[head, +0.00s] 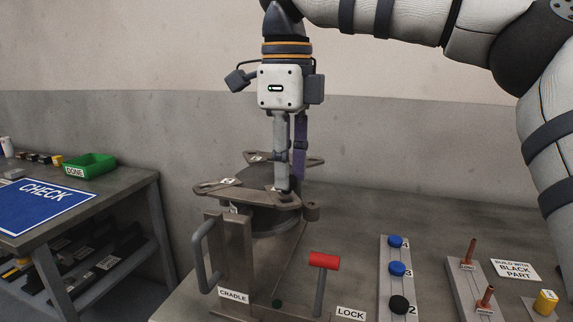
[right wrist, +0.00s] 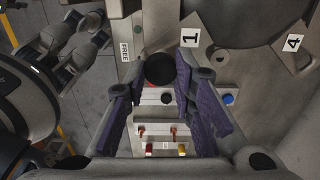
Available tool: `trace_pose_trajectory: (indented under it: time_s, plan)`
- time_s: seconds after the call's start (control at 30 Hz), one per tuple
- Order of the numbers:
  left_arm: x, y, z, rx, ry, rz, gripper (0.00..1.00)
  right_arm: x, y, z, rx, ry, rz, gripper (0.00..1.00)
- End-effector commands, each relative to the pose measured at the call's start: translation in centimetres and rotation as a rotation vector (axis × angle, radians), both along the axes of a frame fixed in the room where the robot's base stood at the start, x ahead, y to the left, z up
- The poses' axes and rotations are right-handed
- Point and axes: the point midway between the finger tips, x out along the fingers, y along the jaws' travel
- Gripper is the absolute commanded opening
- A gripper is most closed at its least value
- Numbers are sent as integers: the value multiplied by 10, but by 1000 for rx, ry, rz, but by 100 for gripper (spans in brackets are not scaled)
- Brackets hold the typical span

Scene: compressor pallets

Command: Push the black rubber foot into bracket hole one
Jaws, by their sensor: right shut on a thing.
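My right gripper (head: 283,187) points straight down over the compressor bracket in the head view. In the right wrist view its purple-padded fingers (right wrist: 160,88) are shut on the black rubber foot (right wrist: 160,68), a round dark disc between the tips. The foot is close to the bracket arm marked 1 (right wrist: 190,37). The grey-brown bracket (head: 215,188) has several flat arms around the dark compressor (head: 277,222). The fingers hide hole one, so I cannot tell whether the foot touches or enters it.
A cradle with a handle (head: 205,258) and a red-topped lock lever (head: 324,261) stand in front. A rack (head: 387,287) holds blue and black feet. Copper pieces stand on another rack (head: 468,290) at right. A side table (head: 130,190) with a green bin (head: 91,166) is at left.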

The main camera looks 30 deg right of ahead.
Motion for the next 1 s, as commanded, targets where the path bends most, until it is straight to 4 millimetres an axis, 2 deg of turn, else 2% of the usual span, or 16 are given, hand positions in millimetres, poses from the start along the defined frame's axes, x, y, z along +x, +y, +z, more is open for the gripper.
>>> trace_pose_trajectory:
  time_s: [0.9,0.93,1.0]
  plan:
    - [0,0,0,0,0,0,30,0,0,-21,0,0,0,0]
    - [0,0,0,0,0,0,30,0,0,-21,1,-1,0,30]
    - [0,0,0,0,0,0,30,0,0,-21,1,-1,0,46]
